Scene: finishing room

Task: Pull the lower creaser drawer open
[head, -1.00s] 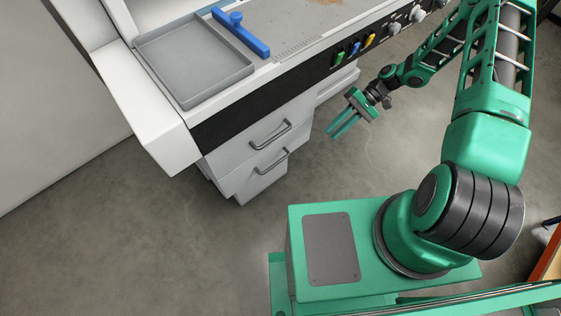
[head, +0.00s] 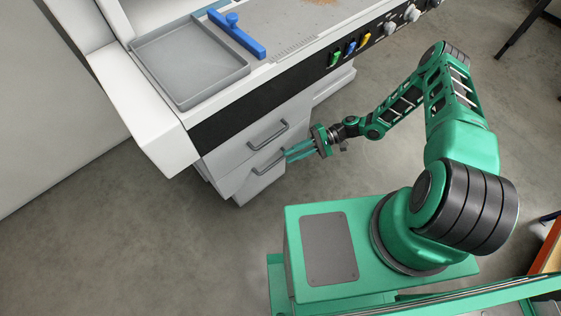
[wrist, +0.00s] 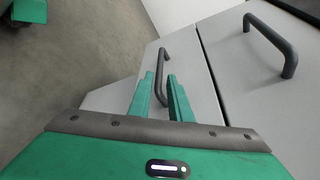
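The lower creaser drawer (head: 240,187) is a light grey front under the machine's table, and looks shut. Its dark bar handle (head: 262,168) also shows in the wrist view (wrist: 163,60). My gripper (head: 287,156) is green and has come in from the right to the lower handle. In the wrist view, my gripper (wrist: 160,80) has its two fingers apart, with the lower handle showing in the gap between them. I cannot tell whether either finger touches the bar. The right end of the handle is partly hidden by the fingers in the head view.
The upper drawer's handle (head: 268,134) is just above; it shows at the upper right of the wrist view (wrist: 272,42). The floor (head: 170,235) in front is clear.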

